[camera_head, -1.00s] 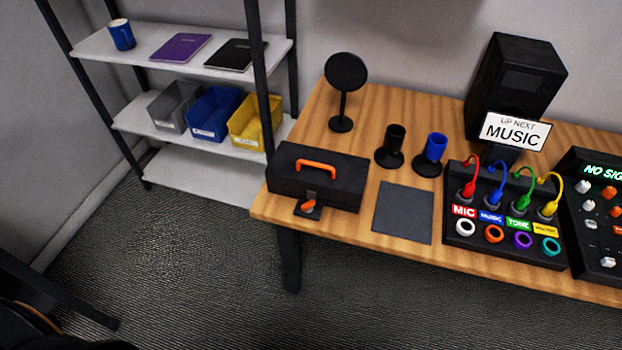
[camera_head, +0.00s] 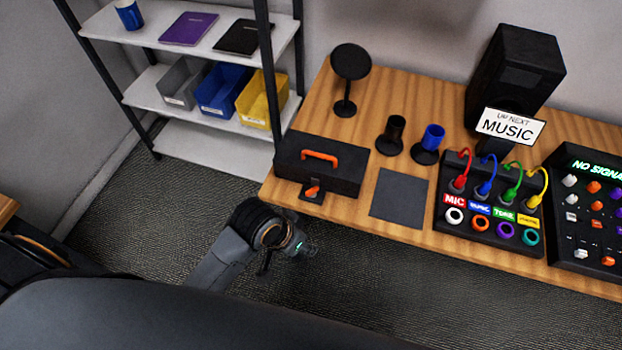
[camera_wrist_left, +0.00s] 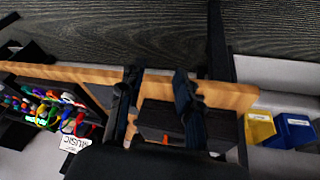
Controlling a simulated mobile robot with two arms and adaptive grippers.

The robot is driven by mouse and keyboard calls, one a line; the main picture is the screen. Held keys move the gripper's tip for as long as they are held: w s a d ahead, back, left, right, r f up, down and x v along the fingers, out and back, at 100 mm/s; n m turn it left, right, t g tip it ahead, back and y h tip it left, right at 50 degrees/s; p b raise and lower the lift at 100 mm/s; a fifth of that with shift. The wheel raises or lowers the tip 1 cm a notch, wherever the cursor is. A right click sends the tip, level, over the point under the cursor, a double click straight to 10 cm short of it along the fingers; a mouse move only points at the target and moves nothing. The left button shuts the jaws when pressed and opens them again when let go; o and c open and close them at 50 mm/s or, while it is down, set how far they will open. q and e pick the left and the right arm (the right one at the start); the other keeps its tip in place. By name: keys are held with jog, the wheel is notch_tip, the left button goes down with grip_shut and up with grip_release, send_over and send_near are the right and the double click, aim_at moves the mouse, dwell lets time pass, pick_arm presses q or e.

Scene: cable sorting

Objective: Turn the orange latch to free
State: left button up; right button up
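The orange latch (camera_head: 312,190) sits on a small dark plate at the lower front of a black toolbox (camera_head: 345,177) with an orange handle (camera_head: 321,157). The box stands closed at the left end of the wooden table. My left gripper (camera_head: 306,248) is in front of and below the table edge, apart from the latch. In the left wrist view my left gripper (camera_wrist_left: 156,95) has its two fingers spread, with nothing seen between them but the box (camera_wrist_left: 217,125) beyond. A small orange part shows there, but I cannot tell whether it is latch or handle. My right gripper is not in view.
A grey mat (camera_head: 399,198) lies right of the box. Behind are a round black stand (camera_head: 350,62), a black cup (camera_head: 393,132) and a blue cup (camera_head: 432,137). The cable panel (camera_head: 490,228) is further right. A shelf (camera_head: 190,140) stands left. Floor before the table is clear.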

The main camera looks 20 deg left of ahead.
pick_arm(q)
jog(key=w+d+r+m+g, duration=0.1)
jog(key=w+d+r+m, duration=0.2)
jog(key=w+d+r, duration=0.15)
jog(key=g+y, duration=0.2)
jog(key=y, duration=0.1)
send_near(311, 190)
jog(key=shift+m, duration=0.3)
notch_tip(311, 190, down, 9)
jog(key=shift+r+p, duration=0.2)
jog(key=shift+p, duration=0.75)
grip_shut()
